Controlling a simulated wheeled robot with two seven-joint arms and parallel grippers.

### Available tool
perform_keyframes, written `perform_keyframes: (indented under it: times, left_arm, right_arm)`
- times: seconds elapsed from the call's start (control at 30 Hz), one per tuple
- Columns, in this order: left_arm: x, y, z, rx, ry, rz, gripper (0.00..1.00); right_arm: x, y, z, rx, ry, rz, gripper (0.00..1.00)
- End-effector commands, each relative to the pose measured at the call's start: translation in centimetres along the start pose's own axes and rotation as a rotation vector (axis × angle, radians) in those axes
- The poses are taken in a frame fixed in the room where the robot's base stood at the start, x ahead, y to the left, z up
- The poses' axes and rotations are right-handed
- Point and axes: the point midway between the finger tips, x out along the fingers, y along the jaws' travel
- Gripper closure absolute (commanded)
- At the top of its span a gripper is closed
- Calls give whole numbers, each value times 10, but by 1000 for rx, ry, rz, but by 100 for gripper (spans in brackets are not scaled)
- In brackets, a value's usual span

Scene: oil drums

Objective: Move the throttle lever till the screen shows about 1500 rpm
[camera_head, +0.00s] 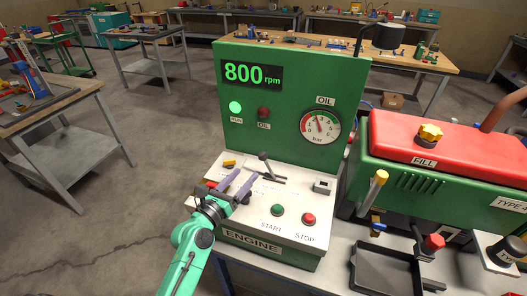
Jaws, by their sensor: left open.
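The screen (252,74) on the green engine panel reads 800 rpm in green digits. The throttle lever (266,163), short and dark with a round knob, leans up-left from a dark slot in the white sloped console (300,236). My left gripper (244,178) is over the left part of the console, its two purple fingers apart and pointing toward the lever. The fingertips are a little left of the lever, and nothing shows between them. The gripper hides part of the console's left side. My right gripper is not in view.
A green START button (278,210) and a red STOP button (308,219) sit in front of the lever.

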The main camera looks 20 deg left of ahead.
Motion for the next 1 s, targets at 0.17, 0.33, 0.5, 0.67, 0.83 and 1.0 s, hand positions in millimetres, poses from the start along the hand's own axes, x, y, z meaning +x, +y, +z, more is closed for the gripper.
perform_keyframes:
  times: [0.17, 0.33, 0.5, 0.67, 0.83, 1.0]
  left_arm:
    - [50, -1, 4, 0, -2, -1, 31]
    - [91, 0, 2, 1, -1, -1, 31]
    - [110, 0, 0, 2, 1, 1, 31]
    - [111, 0, 0, 2, 1, 0, 31]
    - [111, 0, 0, 2, 1, 0, 62]
    - [111, 0, 0, 2, 1, 0, 100]
  right_arm:
    - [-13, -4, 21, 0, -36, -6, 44]
    - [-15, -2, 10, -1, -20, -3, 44]
    - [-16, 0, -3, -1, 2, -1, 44]
    - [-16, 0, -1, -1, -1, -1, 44]
    - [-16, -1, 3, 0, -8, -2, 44]
    - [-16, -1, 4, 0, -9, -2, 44]
